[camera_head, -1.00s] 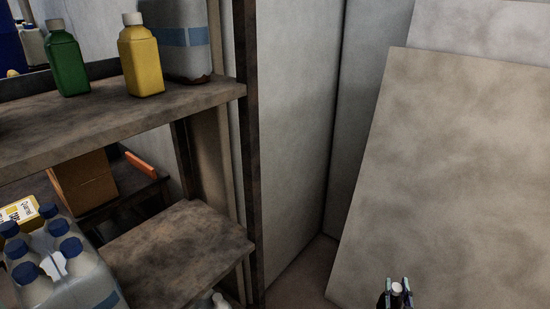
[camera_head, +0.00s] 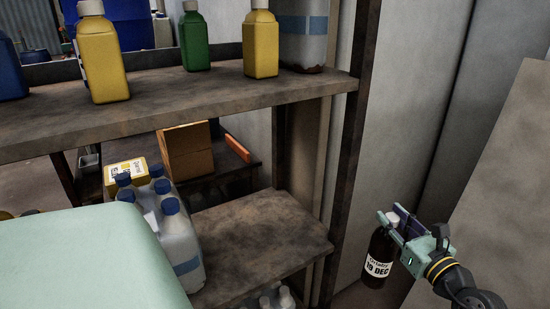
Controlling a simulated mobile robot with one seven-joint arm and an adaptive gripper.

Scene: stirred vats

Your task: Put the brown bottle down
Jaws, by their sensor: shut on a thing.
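The fingers cover part of the bottle's upper side.
The upper shelf (camera_head: 180,112) holds yellow and green bottles. The lower shelf (camera_head: 265,232) has a bare right part beside a pack of blue-capped bottles (camera_head: 182,240). A dark post (camera_head: 352,150) stands between the shelves and my gripper. A pale green surface (camera_head: 85,262) fills the lower left.

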